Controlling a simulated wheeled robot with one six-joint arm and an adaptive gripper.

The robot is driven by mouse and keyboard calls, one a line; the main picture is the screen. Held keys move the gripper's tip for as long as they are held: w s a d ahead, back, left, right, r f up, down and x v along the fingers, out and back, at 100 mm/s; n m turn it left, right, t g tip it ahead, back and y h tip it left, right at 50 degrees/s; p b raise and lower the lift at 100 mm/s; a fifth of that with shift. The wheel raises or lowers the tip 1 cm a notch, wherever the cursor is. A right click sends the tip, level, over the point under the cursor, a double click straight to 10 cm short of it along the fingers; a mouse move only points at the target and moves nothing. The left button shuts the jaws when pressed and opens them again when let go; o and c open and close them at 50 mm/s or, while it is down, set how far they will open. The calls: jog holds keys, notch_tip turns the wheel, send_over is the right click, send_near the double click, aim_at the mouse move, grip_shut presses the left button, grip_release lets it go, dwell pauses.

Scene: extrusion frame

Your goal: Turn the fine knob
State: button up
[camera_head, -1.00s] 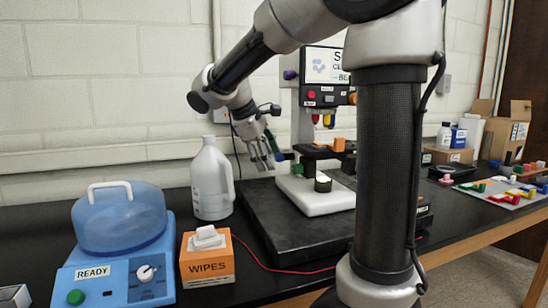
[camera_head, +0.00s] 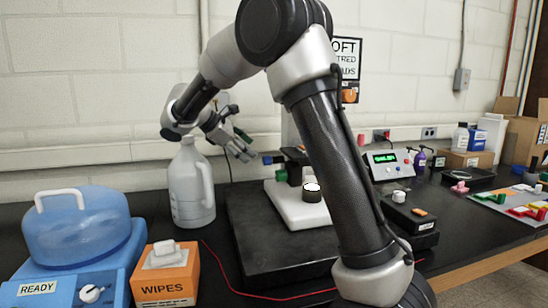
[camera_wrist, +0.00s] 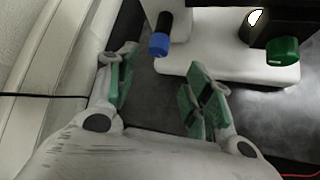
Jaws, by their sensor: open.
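A microscope with a white base (camera_head: 305,212) stands on a black slab, partly hidden behind my arm. On its side are a blue knob (camera_head: 267,160) and a green knob (camera_head: 281,175). In the wrist view the blue knob (camera_wrist: 159,44) is at the top centre and the green knob (camera_wrist: 282,51) at the upper right. No label tells which is the fine knob. My gripper (camera_head: 240,143) is left of the knobs. In the wrist view my gripper (camera_wrist: 165,88) has its green-padded fingers apart, empty, below the blue knob and not touching it.
A white jug (camera_head: 191,190) stands left of the black slab (camera_head: 250,255). A wipes box (camera_head: 165,285) and a blue-lidded device (camera_head: 75,235) are at the front left. A red cable runs along the front. A box with a green display (camera_head: 388,165) stands right of my arm.

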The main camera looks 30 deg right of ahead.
aim_at(264, 161)
jog(key=x, duration=0.8)
jog(key=shift+w+d+r, duration=0.1)
jog(key=shift+w+d, duration=0.1)
jog(key=shift+d, duration=0.15)
jog(key=c, duration=1)
jog(key=shift+s+t, duration=0.1)
jog(key=shift+t, duration=0.2)
jog(key=m+t+h, duration=0.1)
jog(key=t, duration=0.1)
jog(key=m+t+h, duration=0.1)
jog(key=m, duration=0.1)
jog(key=f+m+t+h, duration=0.1)
jog(key=t, duration=0.1)
jog(key=shift+s+a+t, duration=0.1)
jog(key=shift+s+t, duration=0.15)
jog(key=shift+t, duration=0.05)
jog(key=shift+m+h, duration=0.3)
